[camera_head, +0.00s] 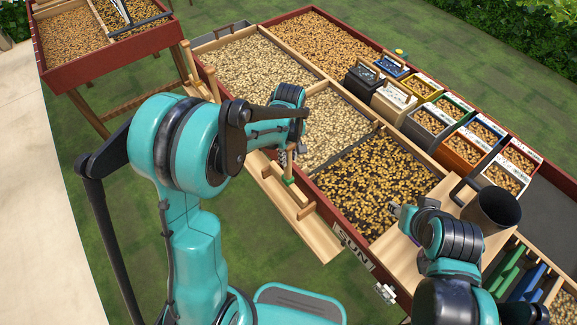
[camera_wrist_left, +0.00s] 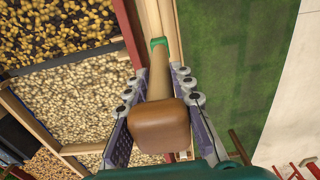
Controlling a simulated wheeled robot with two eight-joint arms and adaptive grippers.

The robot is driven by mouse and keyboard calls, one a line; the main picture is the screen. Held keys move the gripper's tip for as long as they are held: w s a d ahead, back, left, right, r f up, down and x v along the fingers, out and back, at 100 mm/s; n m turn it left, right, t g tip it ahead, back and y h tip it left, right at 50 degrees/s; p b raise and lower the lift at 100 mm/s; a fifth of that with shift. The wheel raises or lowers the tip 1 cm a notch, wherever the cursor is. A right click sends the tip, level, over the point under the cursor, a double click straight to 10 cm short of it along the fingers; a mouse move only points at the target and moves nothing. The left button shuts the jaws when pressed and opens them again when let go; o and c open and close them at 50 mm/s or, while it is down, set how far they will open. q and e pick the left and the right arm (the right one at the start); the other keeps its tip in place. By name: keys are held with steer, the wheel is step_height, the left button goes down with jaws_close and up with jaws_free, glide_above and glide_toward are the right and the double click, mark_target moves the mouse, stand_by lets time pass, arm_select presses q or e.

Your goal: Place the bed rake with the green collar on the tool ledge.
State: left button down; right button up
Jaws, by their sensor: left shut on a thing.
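The bed rake (camera_wrist_left: 158,78) has a wooden shaft, a brown end and a green collar (camera_wrist_left: 158,43). My left gripper (camera_wrist_left: 155,92) is shut on its shaft, with a finger on each side. In the head view, my left gripper (camera_head: 291,154) is over the tool ledge (camera_head: 318,239), a pale wooden strip along the near side of the bed. The green collar shows low there, close above the ledge. I cannot tell whether the rake touches the ledge. My right gripper (camera_head: 404,213) is beside the dark bean bed; its jaws are unclear.
Bean trays (camera_head: 330,131) with red outer walls fill the middle. Several coloured bins (camera_head: 467,148) stand to the right, with a dark mug (camera_head: 493,208) nearer me. Another raised bed (camera_head: 75,77) is at upper left. Grass is open in front of the ledge.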

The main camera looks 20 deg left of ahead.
mark_target(288, 171)
arm_select(q)
steer(key=shift+f+b, duration=0.5)
steer(key=shift+f, duration=1.9)
steer(key=shift+f, duration=0.15)
steer(key=c, duration=1.3)
jaws_free()
